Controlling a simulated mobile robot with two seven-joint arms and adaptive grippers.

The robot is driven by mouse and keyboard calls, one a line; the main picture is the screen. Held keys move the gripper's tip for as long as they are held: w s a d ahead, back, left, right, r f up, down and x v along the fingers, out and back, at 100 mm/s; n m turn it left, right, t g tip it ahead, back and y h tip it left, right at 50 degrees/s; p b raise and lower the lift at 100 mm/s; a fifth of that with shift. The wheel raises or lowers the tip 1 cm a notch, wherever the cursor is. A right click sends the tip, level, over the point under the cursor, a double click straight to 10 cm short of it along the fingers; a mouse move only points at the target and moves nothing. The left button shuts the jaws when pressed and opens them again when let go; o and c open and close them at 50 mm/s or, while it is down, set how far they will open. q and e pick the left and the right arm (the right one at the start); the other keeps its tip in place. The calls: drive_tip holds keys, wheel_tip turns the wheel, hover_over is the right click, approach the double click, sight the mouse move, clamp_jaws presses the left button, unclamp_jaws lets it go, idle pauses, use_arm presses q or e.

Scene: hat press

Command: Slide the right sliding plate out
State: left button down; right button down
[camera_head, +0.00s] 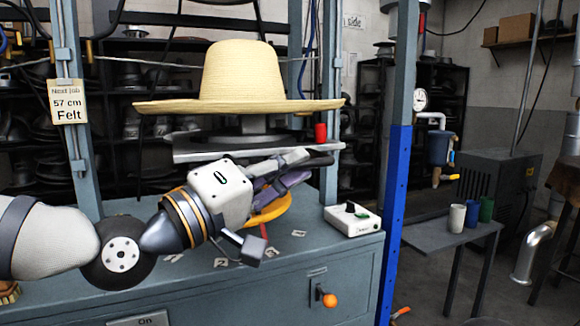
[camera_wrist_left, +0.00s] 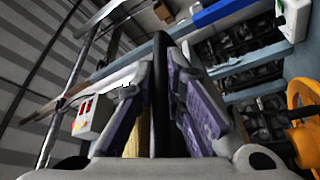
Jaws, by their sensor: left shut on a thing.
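A straw hat (camera_head: 240,85) with a wide brim sits on the press, above a light grey sliding plate (camera_head: 200,153). My left gripper (camera_head: 300,168) comes in from the left at the plate's front right side, its purple-padded fingers pointing right. In the left wrist view, the gripper (camera_wrist_left: 158,105) has its fingers on either side of a dark upright bar (camera_wrist_left: 160,75), and it is shut on this dark bar. Whether the bar belongs to the right sliding plate is hidden by the fingers. My right gripper is not in view.
A white switch box (camera_head: 352,220) stands on the grey press bench (camera_head: 290,262), right of the gripper. A yellow ring (camera_head: 268,210) lies below my fingers. A blue post (camera_head: 394,190) rises at the right. A side table (camera_head: 440,235) holds three cups.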

use_arm(q)
drive_tip(key=shift+s+d, duration=0.15)
drive_tip(key=c, duration=1.9)
unclamp_jaws()
drive_tip(key=shift+o, duration=1.2)
drive_tip(key=shift+s, duration=0.15)
drive_tip(key=v, duration=1.2)
drive_tip(key=shift+f, duration=0.15)
